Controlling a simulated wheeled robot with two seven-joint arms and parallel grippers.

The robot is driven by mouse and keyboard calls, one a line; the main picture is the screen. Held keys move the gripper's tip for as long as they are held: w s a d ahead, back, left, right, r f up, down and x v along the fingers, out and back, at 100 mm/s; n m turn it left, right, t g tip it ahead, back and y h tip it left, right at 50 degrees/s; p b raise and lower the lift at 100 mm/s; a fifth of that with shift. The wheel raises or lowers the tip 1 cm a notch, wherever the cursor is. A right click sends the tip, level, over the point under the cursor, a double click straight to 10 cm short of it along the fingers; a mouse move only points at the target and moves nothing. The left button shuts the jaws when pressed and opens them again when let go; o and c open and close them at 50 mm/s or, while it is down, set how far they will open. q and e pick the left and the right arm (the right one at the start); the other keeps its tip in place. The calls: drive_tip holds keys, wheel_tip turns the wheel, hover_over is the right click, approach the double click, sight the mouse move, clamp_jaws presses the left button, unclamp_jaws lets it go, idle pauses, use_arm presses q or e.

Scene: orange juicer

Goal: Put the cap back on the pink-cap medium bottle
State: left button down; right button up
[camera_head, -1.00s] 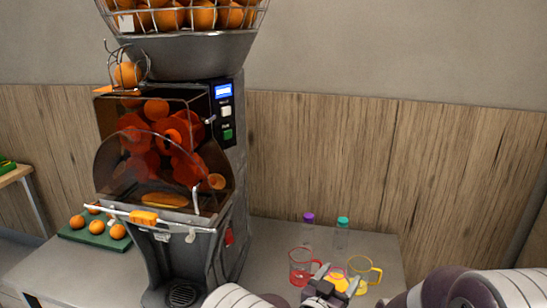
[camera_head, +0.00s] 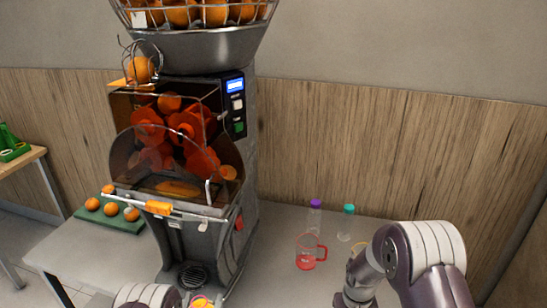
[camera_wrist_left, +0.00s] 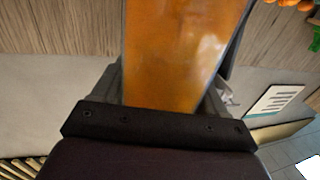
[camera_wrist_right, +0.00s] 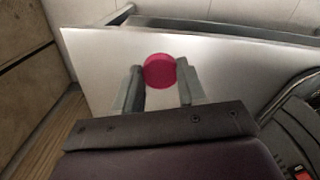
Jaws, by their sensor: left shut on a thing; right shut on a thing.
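My left gripper (camera_wrist_left: 168,90) is shut on an orange-filled bottle (camera_wrist_left: 180,45), which fills the middle of the left wrist view. In the head view the bottle's open-looking top (camera_head: 200,302) shows orange with some pink at the bottom edge, beside my left arm; the rest is cut off. My right gripper (camera_wrist_right: 159,85) is shut on a round pink cap (camera_wrist_right: 159,70), held between its fingertips. In the head view my right arm reaches down at the right, and its cap is not visible there. The cap and the bottle are well apart.
The large juicer (camera_head: 190,150) stands left of centre. A red-handled jug (camera_head: 306,252), a purple-capped bottle (camera_head: 315,215) and a teal-capped bottle (camera_head: 346,222) stand on the counter at right. Oranges lie on a green tray (camera_head: 140,226).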

use_arm(q)
drive_tip(key=shift+a+r+y, duration=0.3)
drive_tip(key=shift+a+r, duration=0.05)
drive_tip(key=shift+a, duration=0.3)
use_arm(e)
drive_tip(key=shift+s+a, duration=0.1)
drive_tip(key=shift+s, duration=0.05)
use_arm(q)
drive_tip(key=shift+w, duration=0.1)
drive_tip(key=shift+d, duration=0.1)
drive_tip(key=s+d+f+m+g+h, duration=0.2)
drive_tip(key=d+m+h, duration=0.1)
drive_tip(key=d+h, duration=0.2)
drive_tip(key=s+d+f+m+g+h, duration=0.2)
drive_tip(key=d+h, duration=0.4)
drive_tip(key=d, duration=0.3)
drive_tip(key=s+m, duration=0.1)
drive_tip(key=m, duration=0.1)
drive_tip(key=shift+s+d+f+m+h, duration=0.25)
drive_tip(key=shift+d+f+m+h, duration=0.05)
drive_tip(key=shift+d, duration=0.05)
